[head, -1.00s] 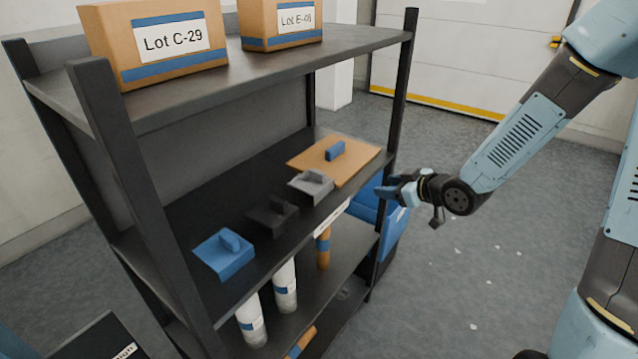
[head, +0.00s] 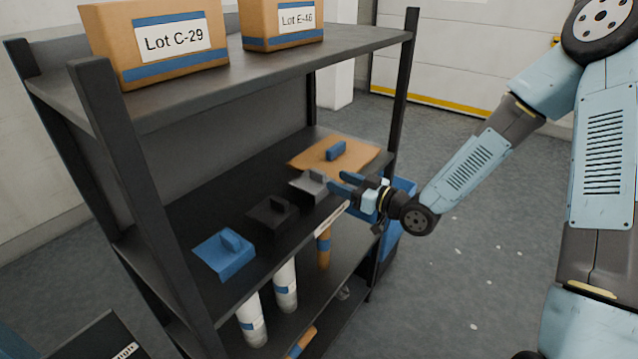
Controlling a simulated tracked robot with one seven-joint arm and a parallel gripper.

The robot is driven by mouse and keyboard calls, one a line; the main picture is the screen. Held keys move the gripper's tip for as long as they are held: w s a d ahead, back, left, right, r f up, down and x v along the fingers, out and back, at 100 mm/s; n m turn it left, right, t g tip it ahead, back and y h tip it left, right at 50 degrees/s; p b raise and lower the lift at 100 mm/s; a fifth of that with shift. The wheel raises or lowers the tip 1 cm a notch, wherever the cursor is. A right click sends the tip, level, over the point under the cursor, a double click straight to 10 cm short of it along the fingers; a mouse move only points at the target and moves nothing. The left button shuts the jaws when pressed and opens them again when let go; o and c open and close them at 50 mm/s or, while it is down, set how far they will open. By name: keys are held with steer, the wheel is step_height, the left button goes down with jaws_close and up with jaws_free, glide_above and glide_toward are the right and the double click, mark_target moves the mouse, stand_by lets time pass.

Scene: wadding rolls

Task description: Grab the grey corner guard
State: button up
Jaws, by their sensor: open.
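The grey corner guard (head: 308,188) sits on the middle shelf near its front edge, with a raised tab on top. My gripper (head: 342,183) is open, its blue fingers reaching over the front edge of the shelf from the right. The fingertips are close to the right side of the grey guard's tab. I cannot tell whether they touch it. Part of the guard's right side is hidden behind the fingers.
A black corner guard (head: 272,217) and a blue one (head: 225,254) lie to the left on the middle shelf (head: 190,215). A cardboard sheet (head: 357,158) with a blue block (head: 336,150) lies behind. The upper shelf (head: 290,62) overhangs. A blue bin (head: 405,215) stands at right.

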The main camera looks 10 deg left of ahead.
mark_target(325, 177)
steer(key=x, duration=0.2)
steer(key=shift+w+a, duration=0.1)
steer(key=shift+a, duration=0.15)
steer(key=shift+s+x, duration=0.2)
steer(key=shift+x, duration=2.5)
steer(key=shift+a, duration=0.1)
steer(key=shift+c, duration=0.4)
jaws_close()
